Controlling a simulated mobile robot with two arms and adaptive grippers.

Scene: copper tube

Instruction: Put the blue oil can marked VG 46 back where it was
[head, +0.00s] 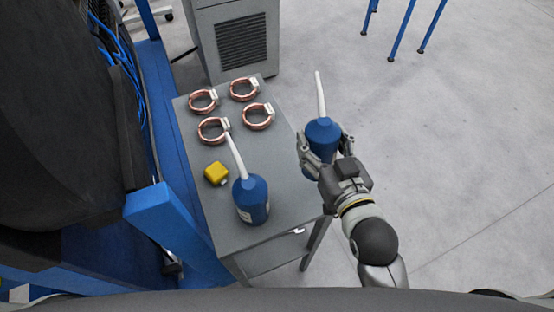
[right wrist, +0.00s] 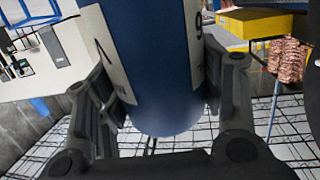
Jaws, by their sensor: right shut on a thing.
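A blue oil can with a white spout (head: 322,131) is in my right gripper (head: 324,143), over the floor just past the table's right edge in the head view. The fingers close on both sides of its body. In the right wrist view the blue can body (right wrist: 155,60) stands between the two fingers (right wrist: 160,105); only parts of its white label show, so the full marking cannot be read. A second blue oil can with a white spout (head: 251,200) stands on the grey table (head: 285,165); its label is too small to read. My left gripper is out of view.
Several copper tube coils (head: 257,117) with white tags lie on the table's far half. A grey cabinet (head: 238,45) stands behind the table. Table surface right of the standing can is clear.

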